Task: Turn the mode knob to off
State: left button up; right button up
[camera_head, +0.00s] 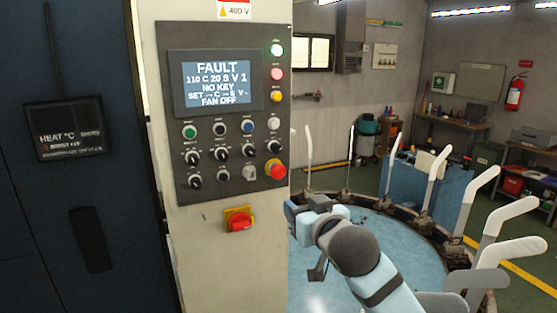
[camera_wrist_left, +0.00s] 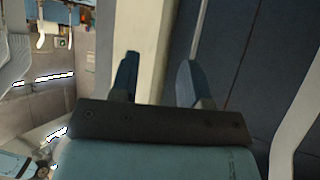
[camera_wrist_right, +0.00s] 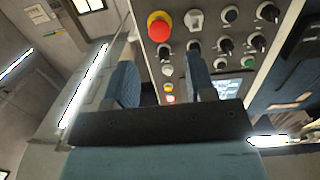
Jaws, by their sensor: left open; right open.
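The control panel (camera_head: 210,195) is upright on a pale cabinet. It carries several black knobs with white pointers, such as an upper knob (camera_head: 221,153) and a lower knob (camera_head: 195,182); their labels are too small to read, so I cannot tell which is the mode knob. The screen (camera_head: 217,83) reads FAULT, NO KEY, FAN OFF. My right gripper (camera_head: 303,211) is open and empty, right of and below the panel; in the right wrist view its fingers (camera_wrist_right: 163,82) point towards the panel, apart from the knobs. My left gripper (camera_wrist_left: 157,78) is open and empty, outside the head view.
A red mushroom button (camera_head: 276,169) sits at the panel's lower right. A red switch on yellow (camera_head: 239,221) is below the panel. A dark door (camera_head: 65,200) stands at left. A round blue table (camera_head: 325,285) ringed by white foot-shaped forms (camera_head: 480,195) is at right.

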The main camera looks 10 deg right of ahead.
jog(key=t, duration=0.1)
send_near(279, 150)
jog(key=s, duration=0.4)
jog(key=shift+m, duration=0.3)
jog(key=w+p, duration=0.1)
jog(key=w, duration=0.3)
jog(key=w+a+p, duration=0.1)
jog(key=w, duration=0.3)
jog(key=w+p, duration=0.1)
jog(key=w, duration=0.3)
jog(key=shift+a+p, duration=0.2)
jog(key=shift+p, duration=0.1)
jog(key=shift+w+a, duration=0.1)
jog(key=shift+w, duration=0.55)
pick_arm(q)
notch_tip(279, 150, up, 3)
jog(key=shift+s+f+n, duration=0.1)
jog(key=shift+f+n, duration=0.1)
jog(key=shift+n, duration=0.1)
jog(key=shift+a, duration=0.1)
pick_arm(e)
jog(key=shift+c, duration=0.8)
jog(key=c, duration=0.8)
pick_arm(q)
jog(key=shift+a+r, duration=0.1)
jog(key=shift+r, duration=0.05)
pick_arm(e)
jog(key=shift+o, duration=0.2)
